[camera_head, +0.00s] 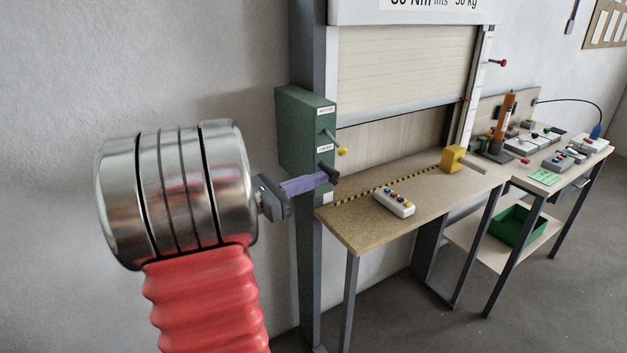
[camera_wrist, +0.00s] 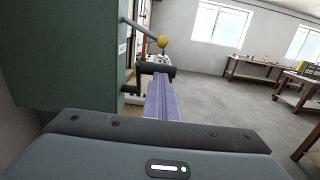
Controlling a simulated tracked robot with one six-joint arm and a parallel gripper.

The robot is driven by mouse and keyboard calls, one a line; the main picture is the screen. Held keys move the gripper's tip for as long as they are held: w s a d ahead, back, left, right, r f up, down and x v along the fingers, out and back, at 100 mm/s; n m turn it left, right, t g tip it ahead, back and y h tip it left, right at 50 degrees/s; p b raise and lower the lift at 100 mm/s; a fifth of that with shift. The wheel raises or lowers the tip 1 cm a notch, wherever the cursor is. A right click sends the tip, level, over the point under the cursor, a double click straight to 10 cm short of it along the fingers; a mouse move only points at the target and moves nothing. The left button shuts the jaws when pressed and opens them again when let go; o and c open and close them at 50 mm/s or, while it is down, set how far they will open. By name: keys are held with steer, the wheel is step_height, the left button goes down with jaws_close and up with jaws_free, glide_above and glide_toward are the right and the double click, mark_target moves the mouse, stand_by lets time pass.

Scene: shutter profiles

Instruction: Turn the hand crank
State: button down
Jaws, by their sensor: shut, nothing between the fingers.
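A green box (camera_head: 303,130) on the grey post carries two labelled fittings; the labels are too small to read surely. The lower one has a dark cylindrical grip (camera_head: 329,173) and looks like the hand crank. In the wrist view this grip (camera_wrist: 158,68) lies crosswise just beyond my fingertips. Above it a metal rod ends in a yellow knob (camera_head: 342,151), also in the wrist view (camera_wrist: 163,41). My gripper (camera_head: 322,181) has purple fingers, shut and empty, pointing at the dark grip. Whether the fingertips touch it I cannot tell. The crank's arm is mostly hidden.
A partly lowered shutter (camera_head: 400,75) stands behind a wooden bench (camera_head: 362,232). A second table holds several devices.

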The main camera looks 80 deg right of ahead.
steer(key=shift+f, duration=0.15)
steer(key=f+v, duration=0.2)
steer(key=v, duration=1.1)
steer(key=shift+d, duration=0.1)
